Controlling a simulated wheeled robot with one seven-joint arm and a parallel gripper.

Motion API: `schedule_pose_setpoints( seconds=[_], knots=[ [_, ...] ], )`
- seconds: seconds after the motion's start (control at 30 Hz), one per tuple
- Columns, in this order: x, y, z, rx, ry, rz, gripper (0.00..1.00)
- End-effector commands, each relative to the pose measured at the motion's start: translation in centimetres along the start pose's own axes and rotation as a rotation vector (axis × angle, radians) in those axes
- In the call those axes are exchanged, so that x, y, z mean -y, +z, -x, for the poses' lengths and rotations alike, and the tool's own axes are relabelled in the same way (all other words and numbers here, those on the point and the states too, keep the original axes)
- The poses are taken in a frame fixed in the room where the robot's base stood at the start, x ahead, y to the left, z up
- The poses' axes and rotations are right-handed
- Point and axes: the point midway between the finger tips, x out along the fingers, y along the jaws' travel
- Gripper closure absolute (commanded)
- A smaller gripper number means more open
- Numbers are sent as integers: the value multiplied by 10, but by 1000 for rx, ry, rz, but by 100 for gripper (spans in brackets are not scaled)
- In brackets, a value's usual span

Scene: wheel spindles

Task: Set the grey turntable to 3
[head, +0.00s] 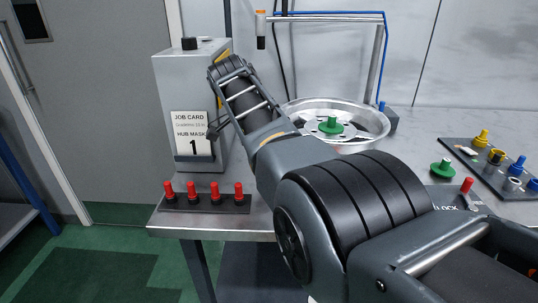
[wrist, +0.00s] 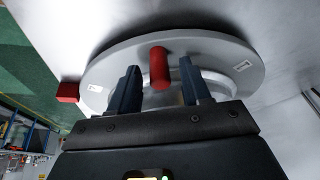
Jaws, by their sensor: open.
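The grey turntable (wrist: 215,48) shows in the wrist view as a round grey disc with a red upright peg (wrist: 159,68) on it. Small white labels sit on its rim, one at left and one at right; their marks are too small to read. A red block (wrist: 68,92) is beside the rim at left. My gripper (wrist: 157,82) is open, with one finger on each side of the peg. Contact with the peg cannot be told. In the head view my arm covers the area, and I cannot make out the turntable there.
Several red-topped pegs (head: 204,201) stand at the table's front edge. A silver wheel (head: 368,142) with a green hub piece (head: 331,125) is behind my arm. Coloured parts lie on a dark board (head: 465,147) at right.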

Motion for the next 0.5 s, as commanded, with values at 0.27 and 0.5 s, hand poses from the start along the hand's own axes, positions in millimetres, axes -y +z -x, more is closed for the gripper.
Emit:
schedule_pose_setpoints(
  seconds=[0.27, 0.5],
  knots=[
    [1, 0, 44, 0, -4, 1, 52],
    [0, 0, 70, 0, -1, 0, 52]
  ],
)
